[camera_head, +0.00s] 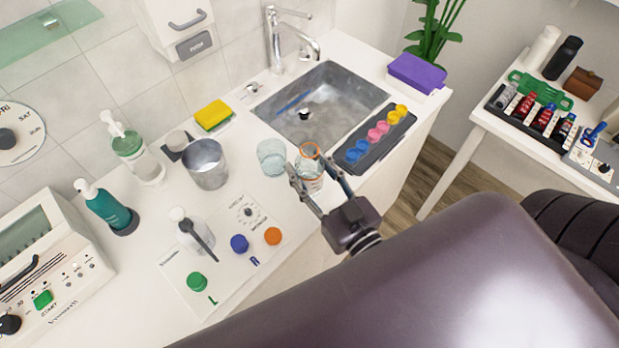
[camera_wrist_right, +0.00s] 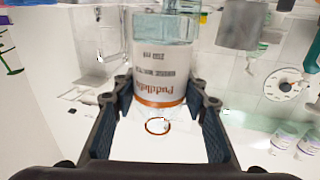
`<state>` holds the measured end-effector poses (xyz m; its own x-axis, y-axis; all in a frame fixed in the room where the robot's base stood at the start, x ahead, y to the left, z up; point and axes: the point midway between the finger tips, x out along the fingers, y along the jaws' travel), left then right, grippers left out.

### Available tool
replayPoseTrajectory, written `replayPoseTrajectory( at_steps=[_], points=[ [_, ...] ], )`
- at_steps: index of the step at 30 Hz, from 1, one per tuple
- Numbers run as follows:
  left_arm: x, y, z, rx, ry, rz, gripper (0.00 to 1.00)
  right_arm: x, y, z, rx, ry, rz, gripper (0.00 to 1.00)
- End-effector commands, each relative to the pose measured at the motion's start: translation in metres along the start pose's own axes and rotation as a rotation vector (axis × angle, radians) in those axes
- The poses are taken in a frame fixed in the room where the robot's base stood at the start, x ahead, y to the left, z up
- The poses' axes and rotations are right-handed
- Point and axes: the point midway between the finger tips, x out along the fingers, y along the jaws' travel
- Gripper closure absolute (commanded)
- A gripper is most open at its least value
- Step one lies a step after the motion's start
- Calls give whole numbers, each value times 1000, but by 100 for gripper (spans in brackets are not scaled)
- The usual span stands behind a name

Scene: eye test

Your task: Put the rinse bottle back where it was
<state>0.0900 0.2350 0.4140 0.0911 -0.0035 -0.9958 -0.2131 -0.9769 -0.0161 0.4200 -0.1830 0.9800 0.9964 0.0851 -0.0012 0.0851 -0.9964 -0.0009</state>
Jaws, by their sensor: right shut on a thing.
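The rinse bottle (camera_head: 309,168) is small and clear, with an orange ring at its open top and a printed label. My right gripper (camera_head: 318,186) is shut around it near the counter's front edge, in front of the sink. In the right wrist view the bottle (camera_wrist_right: 160,62) is between the two fingers of the gripper (camera_wrist_right: 160,112), with its label upside down in the picture. In the head view it looks upright. I cannot tell whether its base touches the counter. My left gripper is not in view.
A clear glass (camera_head: 271,157) stands just left of the bottle, then a metal cup (camera_head: 206,165). The sink (camera_head: 322,105) and a dark tray (camera_head: 395,138) of coloured cups lie behind and right. A white panel (camera_head: 222,268) with coloured knobs lies at the front left.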

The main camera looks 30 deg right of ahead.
Motion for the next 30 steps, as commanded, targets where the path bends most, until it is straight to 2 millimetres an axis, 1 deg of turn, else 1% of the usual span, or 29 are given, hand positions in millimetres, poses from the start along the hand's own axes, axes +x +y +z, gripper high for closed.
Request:
replayPoseTrajectory(
  at_steps=[2,10,23,24,28,29,30],
  points=[
    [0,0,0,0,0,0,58,0,0,4,0,1,0,87],
    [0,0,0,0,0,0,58,0,0,38,0,-1,1,87],
    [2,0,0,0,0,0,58,0,0,45,0,1,1,87],
    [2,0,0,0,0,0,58,0,0,46,0,-1,1,59],
    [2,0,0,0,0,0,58,0,0,45,0,0,1,44],
    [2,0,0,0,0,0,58,0,0,45,0,0,1,42],
    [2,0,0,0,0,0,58,0,0,45,0,0,1,42]
  ],
)
